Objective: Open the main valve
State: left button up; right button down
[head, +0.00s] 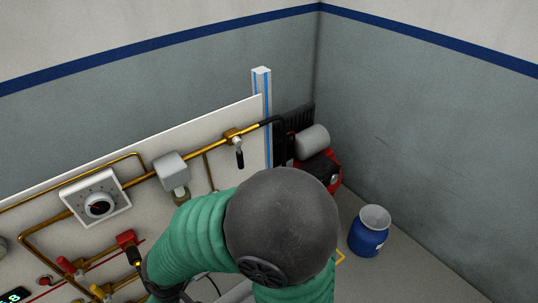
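A brass valve (233,134) with a black lever sits on the upper brass pipe near the right end of the white panel. Its lever (240,158) points down, and nothing touches it. Another valve with a red body (127,239) and a dark handle is lower left. No label shows which is the main valve. My green-sleeved arm, apparently the right, bends across the bottom centre and hides part of the panel. Its dark end (155,278) is near the red-bodied valve; fingers and any contact are unclear. My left gripper is out of view.
The white panel (215,120) also carries a dial box (97,198), a grey box (172,170) and small red valves (70,266). A red and black machine (318,165) stands beyond its right end. A blue container (368,235) stands on otherwise open floor at right.

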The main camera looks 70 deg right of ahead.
aim_at(240, 155)
jog(key=z, duration=2)
jog(key=l+u, duration=0.35)
jog(key=l, duration=0.45)
jog(key=i, duration=0.05)
